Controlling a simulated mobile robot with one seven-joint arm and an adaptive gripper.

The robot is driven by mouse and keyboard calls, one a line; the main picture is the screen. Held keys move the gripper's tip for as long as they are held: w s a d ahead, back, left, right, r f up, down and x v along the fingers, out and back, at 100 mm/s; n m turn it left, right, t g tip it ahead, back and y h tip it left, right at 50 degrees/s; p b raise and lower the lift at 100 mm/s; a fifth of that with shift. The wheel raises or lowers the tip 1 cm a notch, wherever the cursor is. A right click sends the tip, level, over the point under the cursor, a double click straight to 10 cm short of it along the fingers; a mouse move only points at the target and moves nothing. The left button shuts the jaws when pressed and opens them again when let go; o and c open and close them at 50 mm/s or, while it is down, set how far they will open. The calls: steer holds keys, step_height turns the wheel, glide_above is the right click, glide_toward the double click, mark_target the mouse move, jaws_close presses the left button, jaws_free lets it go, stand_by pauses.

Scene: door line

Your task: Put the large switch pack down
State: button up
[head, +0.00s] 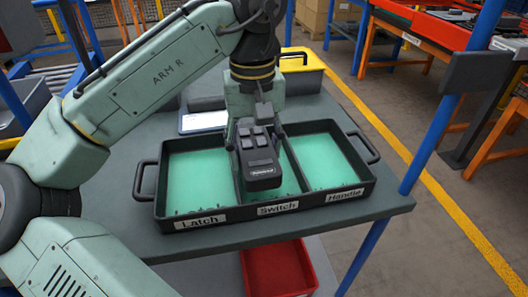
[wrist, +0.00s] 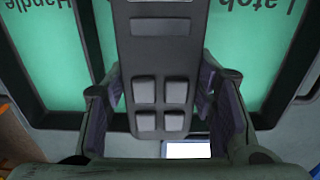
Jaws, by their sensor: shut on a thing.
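The large switch pack (head: 260,158) is a dark grey block with several buttons on top. My gripper (head: 258,135) is shut on it and holds it over the middle compartment, labelled Switch, of the black tray (head: 229,213). In the wrist view the switch pack (wrist: 158,70) sits between the two fingers of my gripper (wrist: 160,115). The tray has three green-floored compartments labelled Latch, Switch and Handle. The left and right floors look empty. The pack hides part of the middle floor, and I cannot tell whether it touches that floor.
The tray stands on a grey table (head: 120,215) with a blue post (head: 425,150) at its right. A white tablet-like panel (head: 203,122) lies behind the tray. A yellow-edged bin (head: 300,72) stands at the back. A red bin (head: 280,268) is below the front edge.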

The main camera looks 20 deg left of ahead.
mark_target(264, 157)
steer(key=shift+w+d, duration=0.2)
steer(key=shift+w, duration=0.35)
steer(key=shift+w+d, duration=0.15)
steer(key=shift+w, duration=0.35)
steer(key=shift+w+f, duration=0.1)
steer(key=shift+f, duration=0.05)
steer(key=shift+f+p, duration=0.35)
steer(key=shift+f, duration=1.35)
steer(key=shift+f, duration=0.1)
steer(key=shift+f, duration=0.1)
steer(key=o, duration=1)
step_height(264, 157, up, 12)
steer(key=shift+r, duration=0.25)
